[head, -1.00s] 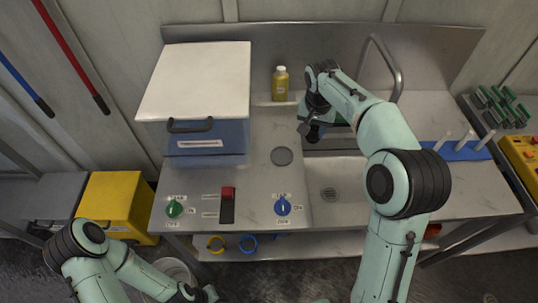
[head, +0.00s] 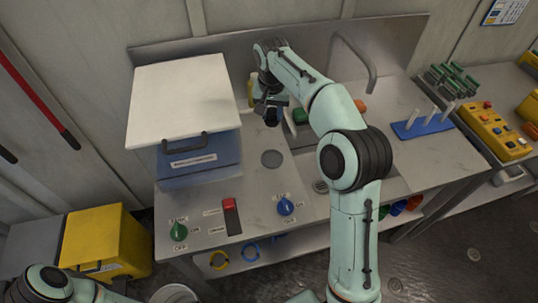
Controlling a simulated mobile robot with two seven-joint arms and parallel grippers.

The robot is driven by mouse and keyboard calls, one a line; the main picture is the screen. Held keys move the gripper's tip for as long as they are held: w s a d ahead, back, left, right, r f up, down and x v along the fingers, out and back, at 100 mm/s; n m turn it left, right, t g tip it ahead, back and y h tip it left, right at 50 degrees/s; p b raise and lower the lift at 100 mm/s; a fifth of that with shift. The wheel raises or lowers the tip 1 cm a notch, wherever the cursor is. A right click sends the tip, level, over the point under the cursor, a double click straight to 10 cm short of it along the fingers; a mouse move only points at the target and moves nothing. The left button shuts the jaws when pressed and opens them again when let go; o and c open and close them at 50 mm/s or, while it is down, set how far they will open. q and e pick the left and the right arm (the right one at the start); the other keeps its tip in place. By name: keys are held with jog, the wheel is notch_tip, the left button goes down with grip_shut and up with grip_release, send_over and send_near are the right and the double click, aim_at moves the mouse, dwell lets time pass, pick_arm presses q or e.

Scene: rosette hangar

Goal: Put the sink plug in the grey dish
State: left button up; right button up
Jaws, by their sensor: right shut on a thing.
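My right gripper (head: 269,104) is above the back of the counter, behind the grey dish as seen here. It is shut on a small dark thing (head: 271,118), which looks like the sink plug; the fingers hide most of it. The grey dish (head: 271,159) is a flat round disc on the steel counter, left of the sink, and looks empty. The held thing is apart from the dish. Only part of my left arm shows at the bottom left, and its gripper is out of view.
A white-lidded blue box (head: 199,160) stands left of the dish. A yellow bottle (head: 251,90) is partly hidden behind my right gripper. A blue rack (head: 424,125) with white pegs stands right.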

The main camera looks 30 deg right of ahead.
pick_arm(q)
jog(key=shift+s+f+b, duration=1.25)
jog(key=shift+s+f, duration=0.7)
jog(key=shift+f, duration=0.05)
pick_arm(e)
jog(key=shift+s+f, duration=0.2)
jog(key=shift+f, duration=8.65)
jog(key=shift+f, duration=0.1)
jog(key=o, duration=1)
pick_arm(q)
jog(key=shift+f, duration=0.1)
jog(key=shift+w+r+p, duration=0.5)
jog(key=shift+w+r, duration=0.05)
jog(key=shift+r, duration=0.2)
pick_arm(e)
jog(key=r, duration=0.4)
jog(key=s+r, duration=0.1)
jog(key=r, duration=0.3)
jog(key=a+r, duration=0.1)
jog(key=r, duration=0.3)
jog(key=shift+s, duration=0.25)
